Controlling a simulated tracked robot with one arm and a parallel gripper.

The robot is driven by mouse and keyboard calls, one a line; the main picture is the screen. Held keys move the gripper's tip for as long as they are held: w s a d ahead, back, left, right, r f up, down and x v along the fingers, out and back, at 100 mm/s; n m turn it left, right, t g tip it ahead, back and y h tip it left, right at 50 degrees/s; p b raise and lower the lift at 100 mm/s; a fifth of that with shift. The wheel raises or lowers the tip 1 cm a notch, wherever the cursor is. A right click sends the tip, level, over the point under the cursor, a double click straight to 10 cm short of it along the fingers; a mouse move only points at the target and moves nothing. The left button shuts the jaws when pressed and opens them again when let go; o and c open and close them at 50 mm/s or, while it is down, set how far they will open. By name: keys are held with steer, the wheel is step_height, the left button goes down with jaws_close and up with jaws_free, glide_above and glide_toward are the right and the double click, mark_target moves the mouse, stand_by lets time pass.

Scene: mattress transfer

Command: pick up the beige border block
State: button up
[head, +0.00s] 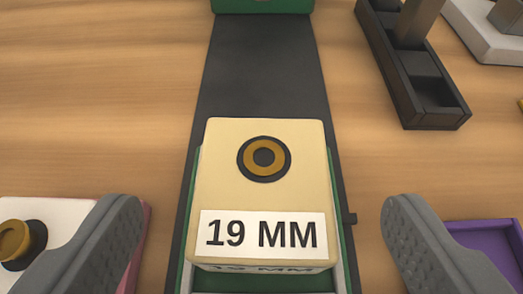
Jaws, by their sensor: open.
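The beige border block (220,165) sits in the lower middle of the head view. It has a gold and black ring on top and a white label reading "19 MM" on its near edge. My gripper (262,228) is open, with one grey finger on each side of the block. Both fingers are apart from it, with clear gaps. The block's underside is hidden.
A dark strip (265,65) runs from the block to a green object (263,5) at the top edge. A black tray with compartments (437,105) is at upper right. A white and pink object with a gold knob (75,212) is lower left. A purple tray (490,236) is lower right.

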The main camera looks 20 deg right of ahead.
mark_target(261, 178)
steer(key=shift+b+x, duration=0.35)
steer(key=shift+x, duration=2.45)
steer(key=shift+s+a, duration=0.1)
steer(key=c, duration=1.2)
